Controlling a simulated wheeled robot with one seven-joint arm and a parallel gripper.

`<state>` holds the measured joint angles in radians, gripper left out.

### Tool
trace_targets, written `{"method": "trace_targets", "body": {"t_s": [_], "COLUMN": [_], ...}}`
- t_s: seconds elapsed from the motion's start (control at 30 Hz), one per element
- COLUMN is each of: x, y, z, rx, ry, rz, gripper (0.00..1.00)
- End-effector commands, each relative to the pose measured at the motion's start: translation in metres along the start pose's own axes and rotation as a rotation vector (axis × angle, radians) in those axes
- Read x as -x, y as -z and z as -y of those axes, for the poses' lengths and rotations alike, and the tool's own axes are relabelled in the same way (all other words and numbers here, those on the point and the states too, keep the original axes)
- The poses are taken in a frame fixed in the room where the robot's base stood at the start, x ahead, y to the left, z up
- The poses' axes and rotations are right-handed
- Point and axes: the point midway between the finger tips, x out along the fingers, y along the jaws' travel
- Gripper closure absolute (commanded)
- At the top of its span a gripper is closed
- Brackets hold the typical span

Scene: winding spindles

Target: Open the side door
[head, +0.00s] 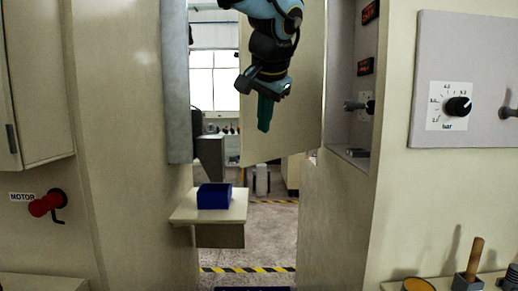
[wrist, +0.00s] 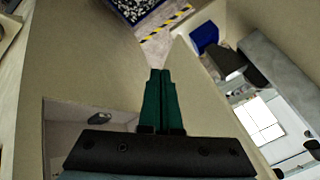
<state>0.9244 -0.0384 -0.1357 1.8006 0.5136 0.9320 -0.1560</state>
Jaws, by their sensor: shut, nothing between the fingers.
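The side door looks to be the beige panel (head: 300,95) at the upper middle of the head view. It stands at an angle out from the right-hand cabinet, with the room visible past its left edge. My gripper (head: 263,127) hangs in front of this panel, its green fingers together and pointing down. In the wrist view the fingers (wrist: 160,75) are closed side by side with nothing between them. A beige surface (wrist: 205,120), likely the door, lies just right of them. I cannot tell whether the fingers touch it. No door handle is visible.
A small shelf (head: 180,212) with a blue bin (head: 214,196) juts out at lower left of the gap. A recess with knobs (head: 350,105) is on the right. A grey post (head: 177,85) bounds the gap's left.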

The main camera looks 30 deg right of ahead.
Motion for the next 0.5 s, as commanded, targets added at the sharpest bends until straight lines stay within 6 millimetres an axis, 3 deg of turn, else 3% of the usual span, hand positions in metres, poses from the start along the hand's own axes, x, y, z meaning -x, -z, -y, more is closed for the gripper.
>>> {"method": "trace_targets", "body": {"t_s": [0.17,0.5], "x": [-0.017,-0.086], "y": [0.0,0.0], "z": [0.001,0.001], "rx": [-0.001,-0.002], "ry": [0.0,-0.001], "rz": [0.005,0.006], "gripper": [1.0,1.0]}}
